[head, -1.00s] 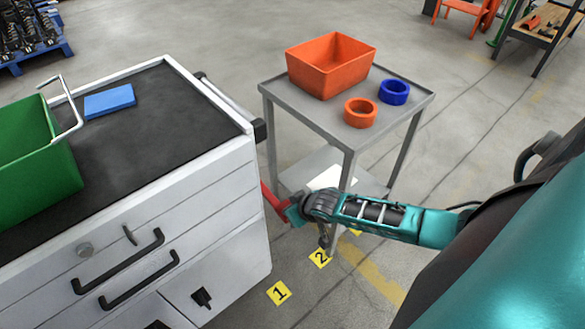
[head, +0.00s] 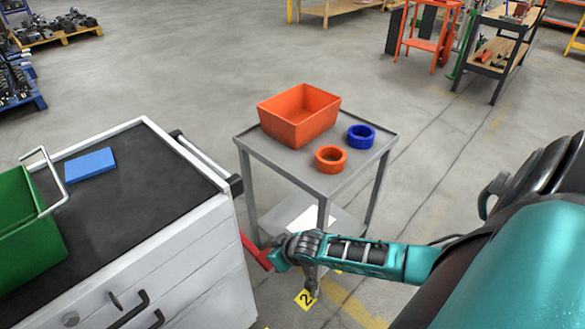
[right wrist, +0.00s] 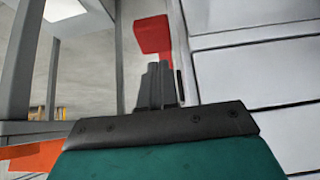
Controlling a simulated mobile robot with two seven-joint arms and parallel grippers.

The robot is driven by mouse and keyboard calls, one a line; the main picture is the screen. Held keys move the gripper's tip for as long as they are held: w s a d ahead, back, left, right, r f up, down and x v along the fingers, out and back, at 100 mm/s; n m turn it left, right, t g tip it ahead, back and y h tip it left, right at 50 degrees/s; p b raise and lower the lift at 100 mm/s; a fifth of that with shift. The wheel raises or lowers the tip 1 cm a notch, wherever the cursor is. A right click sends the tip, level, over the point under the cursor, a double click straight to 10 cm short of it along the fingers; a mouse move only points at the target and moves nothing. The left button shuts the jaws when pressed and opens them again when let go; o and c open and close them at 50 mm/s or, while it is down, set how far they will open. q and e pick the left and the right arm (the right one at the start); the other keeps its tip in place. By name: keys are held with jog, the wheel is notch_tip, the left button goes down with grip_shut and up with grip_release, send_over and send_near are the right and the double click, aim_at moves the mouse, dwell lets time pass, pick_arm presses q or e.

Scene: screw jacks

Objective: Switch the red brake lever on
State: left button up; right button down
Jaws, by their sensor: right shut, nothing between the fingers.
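The red brake lever (head: 255,252) sticks out low from the right side of the white drawer cabinet (head: 205,250), slanting down to the right. In the right wrist view its red end (right wrist: 153,36) shows just beyond my fingertips. My right gripper (right wrist: 158,70) is shut and empty, pointing at the lever. In the head view the right gripper (head: 273,262) is at the lever's lower end, and the hand partly hides its fingers. Whether they touch the lever I cannot tell. My left gripper is not in view.
A grey cart (head: 245,145) stands close behind my right arm, with an orange bin (head: 300,125), an orange ring (head: 331,168) and a blue ring (head: 361,144) on top. A green crate (head: 30,250) and a blue block (head: 90,165) are on the cabinet top. Open floor lies beyond.

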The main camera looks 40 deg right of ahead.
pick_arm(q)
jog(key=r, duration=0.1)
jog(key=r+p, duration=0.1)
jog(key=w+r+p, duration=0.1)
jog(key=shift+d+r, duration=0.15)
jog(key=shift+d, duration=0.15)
pick_arm(e)
jog(key=v, duration=0.8)
jog(key=shift+s+d, duration=0.15)
jog(key=shift+s, duration=0.35)
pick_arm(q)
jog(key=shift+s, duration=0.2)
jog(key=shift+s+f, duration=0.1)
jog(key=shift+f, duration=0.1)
pick_arm(e)
jog(key=s+a+r+n+t+y, duration=0.1)
jog(key=s+a+r+t, duration=0.2)
jog(key=a, duration=0.9)
jog(key=s+r, duration=0.2)
jog(key=s, duration=0.1)
jog(key=shift+s+a+n, duration=0.25)
jog(key=shift+a+n, duration=0.05)
jog(key=shift+a, duration=0.1)
